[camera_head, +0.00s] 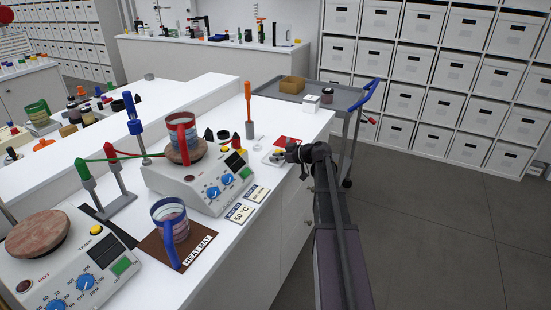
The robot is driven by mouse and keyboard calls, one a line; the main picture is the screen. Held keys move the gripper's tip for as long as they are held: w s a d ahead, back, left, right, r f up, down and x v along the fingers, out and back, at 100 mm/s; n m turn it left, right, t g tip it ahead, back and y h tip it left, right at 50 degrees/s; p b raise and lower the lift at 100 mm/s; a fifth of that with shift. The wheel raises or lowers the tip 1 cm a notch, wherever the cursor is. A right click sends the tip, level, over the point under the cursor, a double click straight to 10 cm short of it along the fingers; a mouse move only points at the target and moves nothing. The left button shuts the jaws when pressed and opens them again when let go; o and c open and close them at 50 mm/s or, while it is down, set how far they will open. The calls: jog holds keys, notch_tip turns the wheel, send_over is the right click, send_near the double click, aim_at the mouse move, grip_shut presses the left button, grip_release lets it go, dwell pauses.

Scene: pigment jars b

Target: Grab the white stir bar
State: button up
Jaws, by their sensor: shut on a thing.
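My gripper (275,157) is low over the right end of the white bench, to the right of the rear hot plate. Its fingers are shut on a small pale thing, which looks to be the white stir bar. The fingers hide most of it, and it is too small here to show its shape clearly. I cannot tell whether it touches the bench top.
The rear hot plate (201,186) carries a red-handled beaker (181,132). A blue-handled beaker (172,222) stands on the heat mat (198,250). A grey cart (343,97) stands beyond.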

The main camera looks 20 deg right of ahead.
jog(key=shift+r, duration=0.15)
notch_tip(320, 180, up, 2)
jog(key=shift+r+p, duration=0.1)
jog(key=shift+p, duration=1)
jog(key=shift+r+p, duration=0.8)
jog(key=shift+p, duration=0.05)
jog(key=s+a, duration=0.2)
jog(key=s, duration=1.4)
jog(key=shift+r+p, duration=0.45)
